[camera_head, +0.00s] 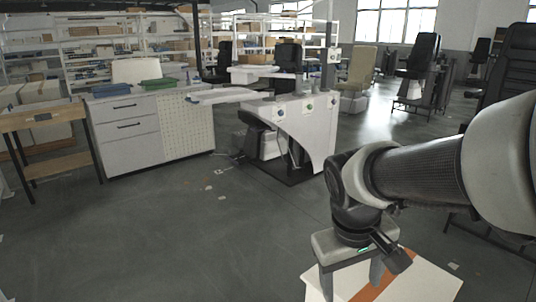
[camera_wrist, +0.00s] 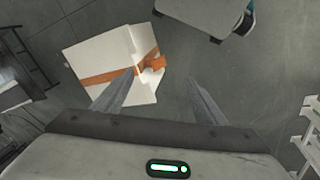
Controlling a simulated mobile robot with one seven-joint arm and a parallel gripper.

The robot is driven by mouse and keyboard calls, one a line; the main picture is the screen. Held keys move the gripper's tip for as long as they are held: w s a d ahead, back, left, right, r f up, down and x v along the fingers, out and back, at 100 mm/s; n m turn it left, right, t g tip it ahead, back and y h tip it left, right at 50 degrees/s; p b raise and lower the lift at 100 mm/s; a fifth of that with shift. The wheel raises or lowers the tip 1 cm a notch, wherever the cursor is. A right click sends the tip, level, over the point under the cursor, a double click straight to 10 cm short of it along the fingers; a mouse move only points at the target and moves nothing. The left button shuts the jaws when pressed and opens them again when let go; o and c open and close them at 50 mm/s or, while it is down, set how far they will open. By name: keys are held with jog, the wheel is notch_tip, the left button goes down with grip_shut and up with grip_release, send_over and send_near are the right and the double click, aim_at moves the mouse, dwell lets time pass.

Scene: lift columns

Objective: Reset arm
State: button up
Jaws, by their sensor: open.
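My gripper (camera_head: 352,278) points down at the lower right of the head view, in front of a white box (camera_head: 425,282) with an orange band. In the wrist view my gripper (camera_wrist: 160,88) has its two fingers spread wide apart with nothing between them. The white box (camera_wrist: 98,52) lies beyond the fingers there, its orange ribbon and bow visible. The left fingertip overlaps the box in the picture; I cannot tell whether they touch. My arm reaches in from the right of the head view.
A white cabinet (camera_head: 130,140) and a wooden table (camera_head: 50,118) stand at the left. A white lift column unit (camera_head: 310,125) with a black seat is in the middle. Several office chairs (camera_head: 422,52) stand behind. The grey floor (camera_head: 170,240) in front is mostly clear, with small scraps.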

jog(key=s+a+r+m+t+y, duration=0.1)
jog(key=s+r+m+t+y, duration=0.2)
jog(key=s+r, duration=0.35)
notch_tip(320, 180, up, 24)
jog(key=h+p, duration=0.1)
jog(key=p, duration=2.3)
jog(key=shift+w+a+r+t, duration=0.15)
jog(key=shift+a+r+t, duration=0.1)
jog(key=shift+t, duration=0.15)
jog(key=shift+d, duration=0.1)
